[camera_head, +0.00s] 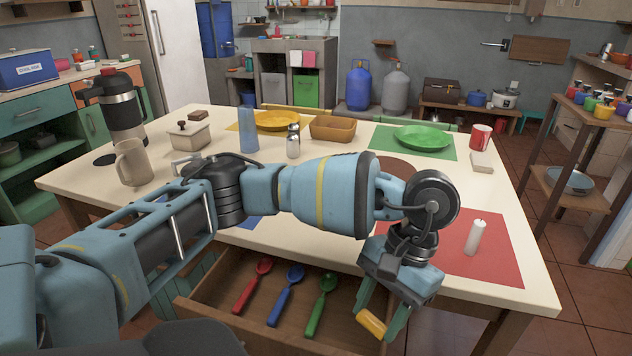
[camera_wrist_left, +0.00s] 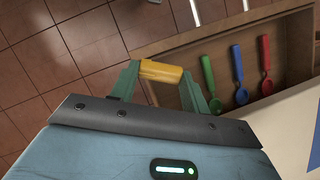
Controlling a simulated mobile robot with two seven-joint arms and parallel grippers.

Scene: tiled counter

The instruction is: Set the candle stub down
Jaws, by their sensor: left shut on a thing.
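My left gripper (camera_head: 378,322) is shut on a short yellow cylinder, the candle stub (camera_head: 371,323). The stub lies crosswise between the two green fingers and also shows in the left wrist view (camera_wrist_left: 161,72); no wick shows on it. In the head view the gripper points down in front of the table, by the right end of the open drawer (camera_head: 235,300). My right gripper is not in view.
The drawer holds a red spoon (camera_head: 252,287), a blue spoon (camera_head: 286,295) and a green spoon (camera_head: 321,304). The table (camera_head: 335,258) bears a green plate (camera_head: 423,137), a mug (camera_head: 132,162) and a red-and-white cup (camera_head: 480,138). The red mat is bare around the candle.

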